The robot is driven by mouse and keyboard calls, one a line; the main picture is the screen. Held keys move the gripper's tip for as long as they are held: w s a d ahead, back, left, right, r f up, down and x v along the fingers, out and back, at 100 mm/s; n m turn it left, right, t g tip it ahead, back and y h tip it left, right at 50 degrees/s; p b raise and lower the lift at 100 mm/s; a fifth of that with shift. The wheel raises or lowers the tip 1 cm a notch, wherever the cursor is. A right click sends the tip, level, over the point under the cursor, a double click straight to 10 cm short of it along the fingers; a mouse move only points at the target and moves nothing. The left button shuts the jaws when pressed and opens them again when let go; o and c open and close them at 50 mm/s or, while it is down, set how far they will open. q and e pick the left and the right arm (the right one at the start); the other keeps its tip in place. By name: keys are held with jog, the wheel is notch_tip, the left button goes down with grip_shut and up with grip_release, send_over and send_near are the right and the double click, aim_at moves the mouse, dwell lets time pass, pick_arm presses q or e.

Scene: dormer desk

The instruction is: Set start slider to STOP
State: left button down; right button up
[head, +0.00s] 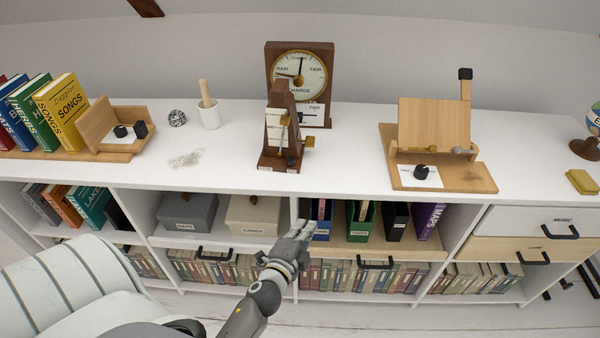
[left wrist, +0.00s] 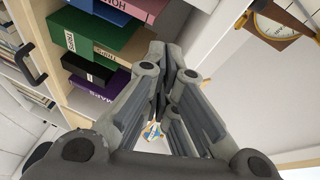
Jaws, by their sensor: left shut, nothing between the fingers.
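A dark brown metronome (head: 279,125) stands on the white cabinet top, in front of a clock. Its foot has two small white labels, too small to read surely, and a small dark knob (head: 290,161) nearer the right label. This may be the start slider; its setting cannot be told. My left gripper (head: 303,227) is shut and empty. It is below and in front of the cabinet top's front edge, clear of the metronome, before the shelf opening. Its closed fingers (left wrist: 165,55) also show in the left wrist view. My right gripper is not in view.
A wooden clock (head: 298,78) stands behind the metronome.

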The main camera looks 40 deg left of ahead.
pick_arm(q)
notch_tip(320, 180, up, 9)
jog(key=a+m+t+y, duration=0.1)
jog(key=a, duration=0.1)
jog(key=shift+f+m+t, duration=0.2)
jog(key=shift+m+t, duration=0.1)
jog(key=shift+t, duration=0.1)
